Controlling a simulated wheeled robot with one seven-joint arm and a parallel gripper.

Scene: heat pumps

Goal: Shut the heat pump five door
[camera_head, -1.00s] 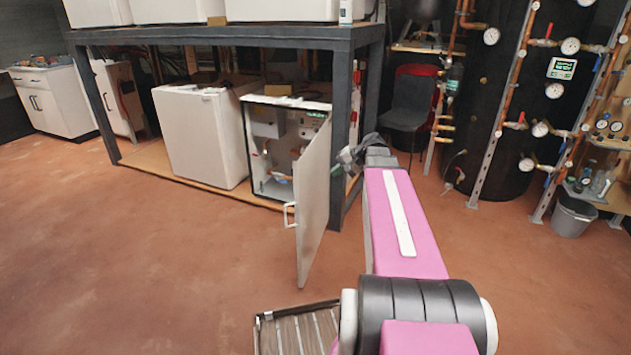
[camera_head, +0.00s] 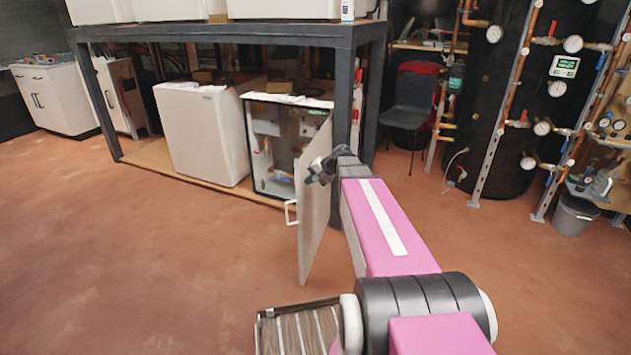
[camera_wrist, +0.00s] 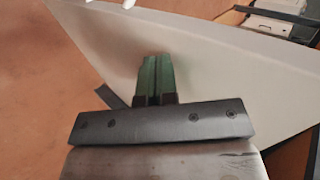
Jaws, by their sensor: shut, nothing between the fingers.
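The heat pump five door (camera_head: 313,205) is a white panel with a white handle (camera_head: 290,213). It stands wide open, sticking out toward me from the open heat pump cabinet (camera_head: 262,145) on the lower level of the rack. My gripper (camera_head: 312,172) is at the upper part of the door, by its right side. In the wrist view the door (camera_wrist: 215,65) fills much of the picture behind my shut green fingertips (camera_wrist: 155,72). I cannot tell whether they touch it. The handle shows at the top edge of the wrist view.
A closed white heat pump (camera_head: 203,135) stands left of the open one. The dark rack post (camera_head: 343,110) is just right of the door, close to my arm. A chair (camera_head: 410,110) and black tank stand behind. The floor (camera_head: 150,270) at left is clear.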

